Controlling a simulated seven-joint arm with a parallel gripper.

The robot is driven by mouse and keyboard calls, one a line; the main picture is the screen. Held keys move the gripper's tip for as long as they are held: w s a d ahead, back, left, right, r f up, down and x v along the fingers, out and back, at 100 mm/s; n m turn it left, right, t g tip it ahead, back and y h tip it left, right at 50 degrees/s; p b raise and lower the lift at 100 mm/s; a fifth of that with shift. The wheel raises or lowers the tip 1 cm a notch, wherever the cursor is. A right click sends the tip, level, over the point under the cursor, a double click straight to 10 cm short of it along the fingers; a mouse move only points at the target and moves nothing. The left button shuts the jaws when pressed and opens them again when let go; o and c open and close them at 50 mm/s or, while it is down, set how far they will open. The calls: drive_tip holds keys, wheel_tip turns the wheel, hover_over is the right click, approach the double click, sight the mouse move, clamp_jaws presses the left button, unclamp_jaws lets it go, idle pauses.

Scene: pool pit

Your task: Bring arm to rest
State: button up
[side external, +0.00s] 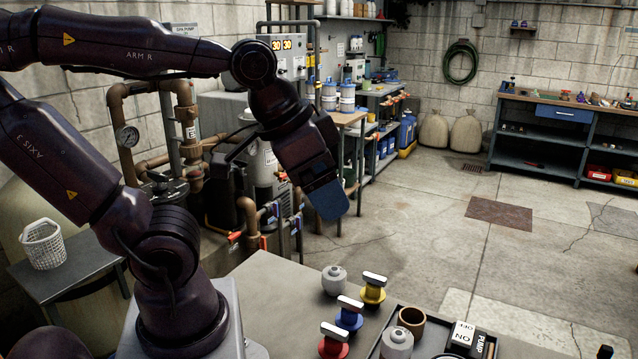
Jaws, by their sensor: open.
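My gripper (328,203) hangs in the air beyond the workbench (270,290), its bluish end pointing down and slightly right. It is open and holds nothing that I can see; its fingers are hard to make out from this side. My arm is folded, with its elbow raised high above the bench. The gripper is well above the objects on the bench and apart from them.
On the bench stand a pale lidded pot (334,281) and yellow (373,293), blue (349,319) and red (333,347) handled pieces. A dark tray (370,352) holds a brown cup (412,320) and an ON/OFF pump box (463,338). Pipes (150,165) stand behind my arm.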

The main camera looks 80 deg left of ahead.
drive_tip(key=shift+s+d+n, duration=0.15)
drive_tip(key=shift+s+n, duration=0.1)
drive_tip(key=shift+n, duration=0.05)
